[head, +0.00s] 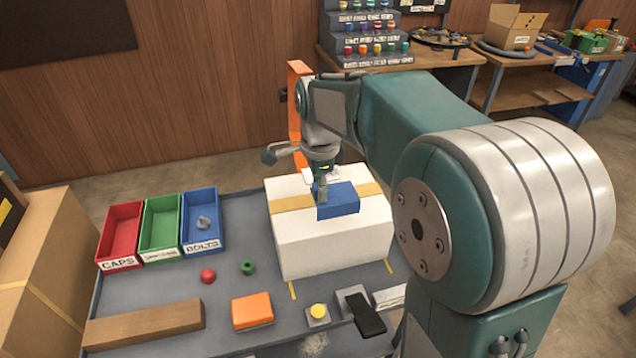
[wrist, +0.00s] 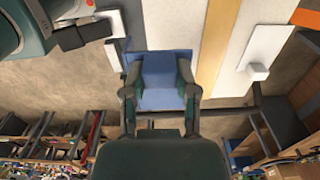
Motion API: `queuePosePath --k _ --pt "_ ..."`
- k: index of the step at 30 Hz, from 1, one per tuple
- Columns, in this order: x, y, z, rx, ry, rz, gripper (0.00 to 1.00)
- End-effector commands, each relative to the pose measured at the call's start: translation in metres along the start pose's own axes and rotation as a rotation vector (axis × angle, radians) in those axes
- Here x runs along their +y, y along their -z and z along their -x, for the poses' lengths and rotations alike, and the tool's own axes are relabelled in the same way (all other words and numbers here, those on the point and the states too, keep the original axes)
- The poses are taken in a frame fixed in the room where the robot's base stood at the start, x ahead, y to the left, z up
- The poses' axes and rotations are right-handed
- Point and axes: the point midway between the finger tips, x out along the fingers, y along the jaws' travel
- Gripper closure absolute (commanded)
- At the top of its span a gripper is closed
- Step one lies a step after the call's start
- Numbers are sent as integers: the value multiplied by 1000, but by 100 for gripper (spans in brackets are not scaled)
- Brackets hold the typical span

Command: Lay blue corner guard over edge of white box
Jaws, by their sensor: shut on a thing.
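The white box (head: 330,246) stands on the grey table, with a tan tape band across its top. The blue corner guard (head: 340,203) is at the box's top, over its front part in the head view. My gripper (head: 321,190) is above the box and shut on the guard. In the wrist view, the guard (wrist: 162,80) sits between the two fingers of my gripper (wrist: 160,95), with the white box (wrist: 218,50) beside and behind it. I cannot tell whether the guard touches the box.
Red, green and blue bins (head: 203,228) stand left of the box. An orange block (head: 252,310), a wooden bar (head: 145,325), a red ball (head: 208,275), a green ring (head: 248,267) and a yellow button (head: 318,311) lie in front. An orange post (head: 295,110) rises behind.

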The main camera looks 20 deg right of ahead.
Motion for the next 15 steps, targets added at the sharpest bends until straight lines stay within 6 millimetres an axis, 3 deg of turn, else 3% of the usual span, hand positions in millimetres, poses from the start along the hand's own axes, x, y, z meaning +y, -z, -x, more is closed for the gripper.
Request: queuePosePath --k 15 --pt "0 0 -24 1 -4 -1 94"
